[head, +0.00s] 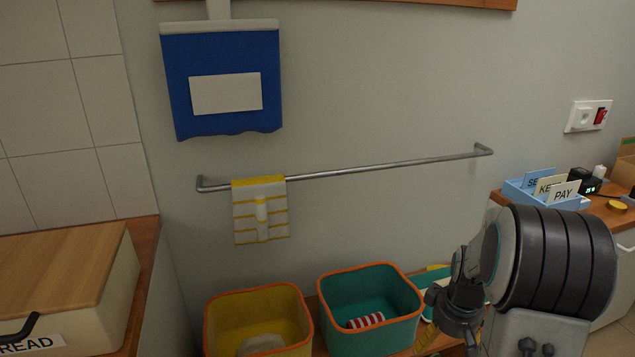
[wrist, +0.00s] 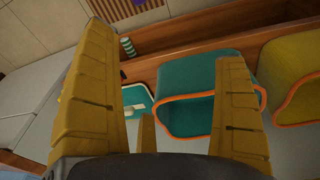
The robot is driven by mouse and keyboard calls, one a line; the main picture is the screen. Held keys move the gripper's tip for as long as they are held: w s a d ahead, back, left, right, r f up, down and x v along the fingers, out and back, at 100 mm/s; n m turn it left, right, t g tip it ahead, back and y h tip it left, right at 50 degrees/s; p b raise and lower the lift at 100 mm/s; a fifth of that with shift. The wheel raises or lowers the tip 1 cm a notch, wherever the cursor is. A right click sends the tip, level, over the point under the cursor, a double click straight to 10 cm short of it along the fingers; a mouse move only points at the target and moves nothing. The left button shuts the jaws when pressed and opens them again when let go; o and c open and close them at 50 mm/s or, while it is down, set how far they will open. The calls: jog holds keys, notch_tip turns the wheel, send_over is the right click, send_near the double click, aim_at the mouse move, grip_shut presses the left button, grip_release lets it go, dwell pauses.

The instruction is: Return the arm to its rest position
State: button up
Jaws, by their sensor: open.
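My arm shows at the lower right of the head view, in front of the wall and the right-hand counter. My gripper (wrist: 166,42) is open, with its two yellow fingers spread wide and nothing between them in the wrist view. In the head view its end points down beside the teal bin (head: 370,283), and its fingertips are mostly hidden. The teal bin also shows between and beyond the fingers in the wrist view (wrist: 190,82). I cannot tell how far the fingers are from it.
A yellow bin (head: 235,306) with a pale thing in it stands left of the teal bin, which holds a red-and-white striped thing (head: 366,321). A towel (head: 261,213) hangs on a wall rail (head: 390,165). A bread box (head: 85,305) is at left, a blue card tray (head: 522,193) at right.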

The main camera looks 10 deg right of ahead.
jog(key=s+a+r+t+p, duration=0.15)
jog(key=a+r+p, duration=0.35)
jog(key=r, duration=0.5)
jog(key=s+a+r+g+p, duration=0.1)
jog(key=s+a+r+p, duration=0.25)
jog(key=a+r, duration=0.5)
jog(key=s+a+r+t+y+p, duration=0.1)
jog(key=s+a+r+p, duration=0.5)
jog(key=s+r+p, duration=0.3)
jog(key=v, duration=0.3)
jog(key=shift+w+r, duration=0.2)
jog(key=shift+r, duration=0.25)
